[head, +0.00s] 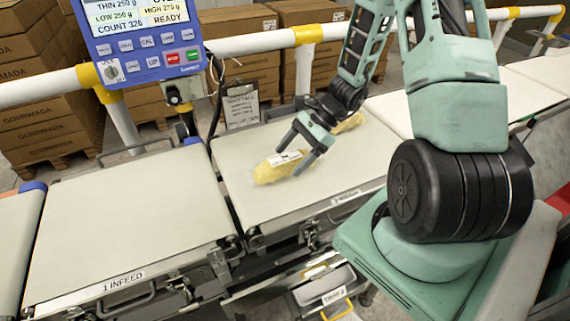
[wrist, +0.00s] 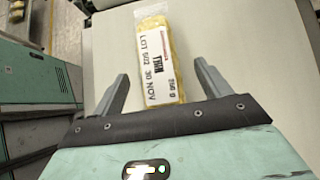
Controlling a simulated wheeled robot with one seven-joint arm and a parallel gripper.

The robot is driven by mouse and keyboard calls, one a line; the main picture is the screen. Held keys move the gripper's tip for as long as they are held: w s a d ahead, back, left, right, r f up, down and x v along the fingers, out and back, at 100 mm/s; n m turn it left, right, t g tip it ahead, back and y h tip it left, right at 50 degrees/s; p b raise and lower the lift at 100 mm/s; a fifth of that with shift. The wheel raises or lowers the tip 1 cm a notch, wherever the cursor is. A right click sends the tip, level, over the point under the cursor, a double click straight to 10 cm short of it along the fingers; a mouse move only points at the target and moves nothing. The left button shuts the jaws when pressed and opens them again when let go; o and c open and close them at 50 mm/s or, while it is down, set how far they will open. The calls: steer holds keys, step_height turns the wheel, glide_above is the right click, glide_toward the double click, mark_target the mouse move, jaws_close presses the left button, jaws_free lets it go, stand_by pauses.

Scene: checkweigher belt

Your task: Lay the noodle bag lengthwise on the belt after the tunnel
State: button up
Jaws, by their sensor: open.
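A yellow noodle bag (head: 270,172) with a white label lies flat on the middle belt (head: 240,140). In the wrist view the bag (wrist: 178,60) lies between my fingers, its label reading THIN, 250 g; its near end is hidden under my gripper body. My gripper (head: 289,160), also in the wrist view (wrist: 161,70), is open, with a finger on each side of the bag and gaps between. A yellow piece (head: 350,122) shows beyond my gripper, in line with the bag; I cannot tell whether it is the same bag. No tunnel is clearly visible.
The belt marked 1 INFEED (head: 125,225) is empty at left. More belt (head: 390,110) runs on to the right, partly behind my arm. A blue control display (head: 145,40), a railing (head: 250,42) and a hanging clipboard (head: 241,106) stand behind. A tray (head: 325,285) sits below in front.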

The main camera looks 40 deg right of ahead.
mark_target(285, 163)
steer(key=shift+x, duration=1.55)
steer(key=c, duration=1.2)
steer(key=shift+r, duration=0.15)
steer(key=shift+c, duration=0.2)
